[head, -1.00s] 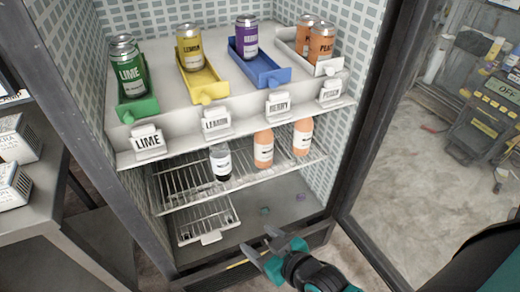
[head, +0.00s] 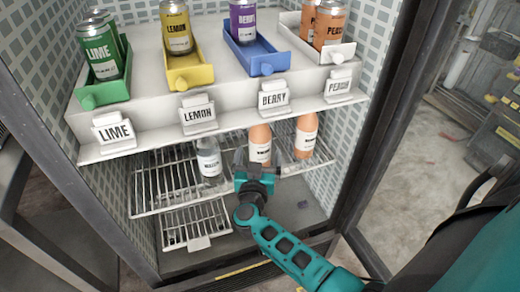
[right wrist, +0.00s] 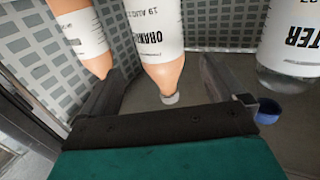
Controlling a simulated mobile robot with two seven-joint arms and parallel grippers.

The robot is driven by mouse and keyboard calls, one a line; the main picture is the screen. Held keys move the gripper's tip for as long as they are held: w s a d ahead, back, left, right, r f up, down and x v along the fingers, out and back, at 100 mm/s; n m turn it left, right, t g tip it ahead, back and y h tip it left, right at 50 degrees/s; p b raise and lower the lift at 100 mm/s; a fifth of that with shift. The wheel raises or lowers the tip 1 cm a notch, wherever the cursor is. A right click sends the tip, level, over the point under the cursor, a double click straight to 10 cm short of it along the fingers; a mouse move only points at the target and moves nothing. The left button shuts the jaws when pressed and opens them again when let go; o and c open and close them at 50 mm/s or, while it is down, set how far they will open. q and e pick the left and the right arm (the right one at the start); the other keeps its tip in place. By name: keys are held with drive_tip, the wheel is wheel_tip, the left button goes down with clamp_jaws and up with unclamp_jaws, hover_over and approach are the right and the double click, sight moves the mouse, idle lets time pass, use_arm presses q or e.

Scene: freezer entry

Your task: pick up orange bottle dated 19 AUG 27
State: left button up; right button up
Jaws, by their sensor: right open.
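An orange bottle (head: 260,143) with a white label stands on the wire shelf under the can rack. In the right wrist view this bottle (right wrist: 155,35) shows upside down, its label reading "ORAN..." and "19 AUG 2", the last digit hidden. My right gripper (head: 259,160) is open, its fingers on either side of this bottle; the right wrist view shows its fingers (right wrist: 160,70) apart, with the bottle's neck and white cap between them. A second orange bottle (head: 306,136) stands to the right; its date is not readable. My left gripper is not in view.
A clear bottle (head: 208,158), labelled "...TER" in the right wrist view (right wrist: 293,40), stands left of the gripper. The can shelf with its label holders (head: 274,96) overhangs the bottles. The open door frame (head: 375,110) is at right. A small blue object (right wrist: 268,110) shows near one finger.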

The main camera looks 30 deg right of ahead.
sight(259, 148)
drive_tip(key=shift+b+x, duration=0.3)
drive_tip(key=shift+x, duration=0.5)
drive_tip(key=shift+w+d, duration=0.4)
drive_tip(key=shift+w, duration=0.1)
drive_tip(key=w+d+f+b, duration=0.1)
drive_tip(key=b, duration=0.2)
drive_tip(key=shift+w, duration=0.35)
drive_tip(key=b+x, duration=0.2)
drive_tip(key=shift+w+d, duration=0.25)
drive_tip(key=shift+w+d+r, duration=0.15)
drive_tip(key=shift+w, duration=0.05)
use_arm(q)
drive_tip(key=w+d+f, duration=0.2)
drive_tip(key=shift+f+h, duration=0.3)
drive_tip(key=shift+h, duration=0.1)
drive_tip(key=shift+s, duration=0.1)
